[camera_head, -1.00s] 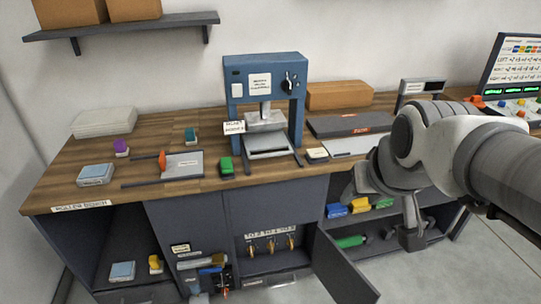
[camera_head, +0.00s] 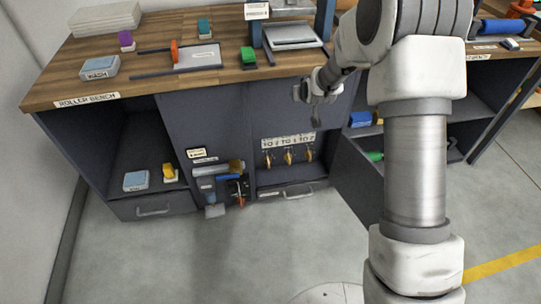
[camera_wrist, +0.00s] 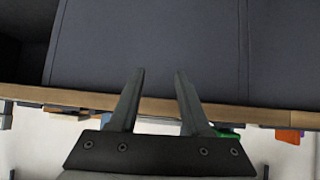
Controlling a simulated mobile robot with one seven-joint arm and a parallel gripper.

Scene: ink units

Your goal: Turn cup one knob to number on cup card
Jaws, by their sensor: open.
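Three brass knobs sit in the open bay of the bench front in the head view: a left knob (camera_head: 268,160), a middle knob (camera_head: 288,157) and a right knob (camera_head: 308,155). A white strip with dark marks (camera_head: 288,141) runs above them. I cannot tell which knob is cup one. A small white card (camera_head: 196,153) is on the bench front left of the bay, its writing too small to read. My gripper (camera_head: 309,97) is above the knobs, in front of the bench. The wrist view shows its fingers (camera_wrist: 160,73) apart, empty, facing the dark panel.
An open cabinet door (camera_head: 357,180) juts out right of the knobs. A drawer handle (camera_head: 298,193) lies below them. Blue and brown tools (camera_head: 218,174) hang at the left. The wooden bench top (camera_head: 130,85) is above, and the floor in front is clear.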

